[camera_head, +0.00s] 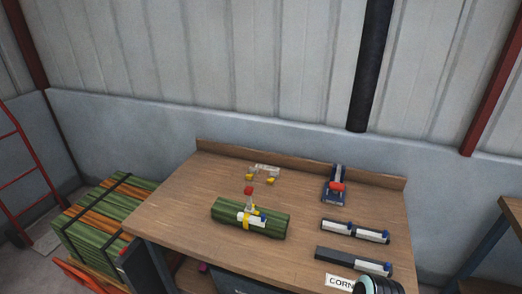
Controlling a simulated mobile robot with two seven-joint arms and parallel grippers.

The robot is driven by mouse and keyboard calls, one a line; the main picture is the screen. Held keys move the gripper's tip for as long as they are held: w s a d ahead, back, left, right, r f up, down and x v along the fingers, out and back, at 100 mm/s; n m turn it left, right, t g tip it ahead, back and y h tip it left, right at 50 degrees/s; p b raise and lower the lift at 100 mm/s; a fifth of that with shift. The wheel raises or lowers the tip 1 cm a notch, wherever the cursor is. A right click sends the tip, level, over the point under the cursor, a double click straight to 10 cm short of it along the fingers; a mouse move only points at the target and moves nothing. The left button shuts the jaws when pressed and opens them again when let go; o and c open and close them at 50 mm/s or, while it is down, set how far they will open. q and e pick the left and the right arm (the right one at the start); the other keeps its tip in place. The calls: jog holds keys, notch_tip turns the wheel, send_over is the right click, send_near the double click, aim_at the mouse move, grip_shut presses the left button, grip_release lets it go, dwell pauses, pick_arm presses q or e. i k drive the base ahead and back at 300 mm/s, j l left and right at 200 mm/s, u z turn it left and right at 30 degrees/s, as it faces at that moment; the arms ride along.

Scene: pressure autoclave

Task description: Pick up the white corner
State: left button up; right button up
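A small whitish piece (265,168) lies near the back of the wooden workbench, with yellow bits (270,181) beside it. It may be the white corner, but it is too small to tell. A white label (341,282) at the front edge reads "CORN", with the rest of it cut off by a dark round object. Neither of my grippers can be made out in the view.
The workbench (175,205) holds a green bundle (273,223) with a red-topped clamp, a blue tool with a red part (337,187), and dark bars with white fittings (340,258). A dark ringed round object (378,286) is at the front. Strapped green-and-orange stacks (85,225) stand left.

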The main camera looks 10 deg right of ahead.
aim_at(382, 270)
jog(key=z, duration=1.65)
